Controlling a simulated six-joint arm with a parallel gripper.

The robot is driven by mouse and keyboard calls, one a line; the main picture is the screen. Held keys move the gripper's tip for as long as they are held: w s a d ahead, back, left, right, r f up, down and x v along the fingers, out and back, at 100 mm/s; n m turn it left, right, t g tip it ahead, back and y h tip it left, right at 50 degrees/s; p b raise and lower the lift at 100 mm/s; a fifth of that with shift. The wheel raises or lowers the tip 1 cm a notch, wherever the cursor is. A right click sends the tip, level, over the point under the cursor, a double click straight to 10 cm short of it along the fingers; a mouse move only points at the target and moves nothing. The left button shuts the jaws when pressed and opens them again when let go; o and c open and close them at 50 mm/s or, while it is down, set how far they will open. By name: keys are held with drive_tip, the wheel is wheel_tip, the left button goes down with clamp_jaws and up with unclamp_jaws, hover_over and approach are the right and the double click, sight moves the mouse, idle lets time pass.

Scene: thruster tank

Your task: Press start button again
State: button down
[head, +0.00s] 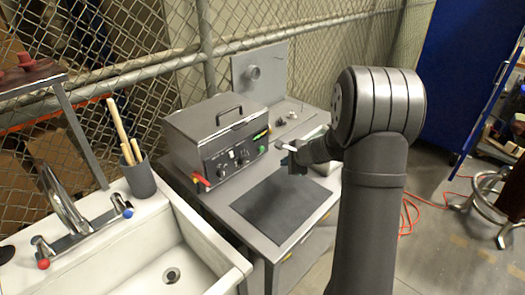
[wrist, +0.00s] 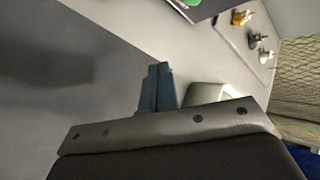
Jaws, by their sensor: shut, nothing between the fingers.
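The grey metal tank (head: 215,135) stands on the bench with its lid down and a dark handle on top. Its front panel has dark knobs (head: 241,156) and a round green button (head: 262,150) at the lower right; which control is the start button is not labelled readably. The green button also shows at the top edge in the wrist view (wrist: 193,2). My gripper (head: 289,160) is shut and empty, to the right of the panel and apart from it. Its blue fingers (wrist: 157,88) meet above the bench top in the wrist view.
A dark mat (head: 284,212) lies on the bench in front of the tank. A pale box (head: 322,162) stands close behind my gripper. A tray with small parts (head: 283,119) is behind. A white sink (head: 175,262) and a tool cup (head: 139,178) are at left.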

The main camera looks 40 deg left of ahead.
drive_tip(key=shift+a, duration=3.7)
drive_tip(key=shift+a, duration=0.1)
drive_tip(key=shift+a, duration=0.3)
drive_tip(key=shift+a, duration=0.45)
drive_tip(key=shift+d, duration=0.85)
drive_tip(key=shift+d, duration=2.55)
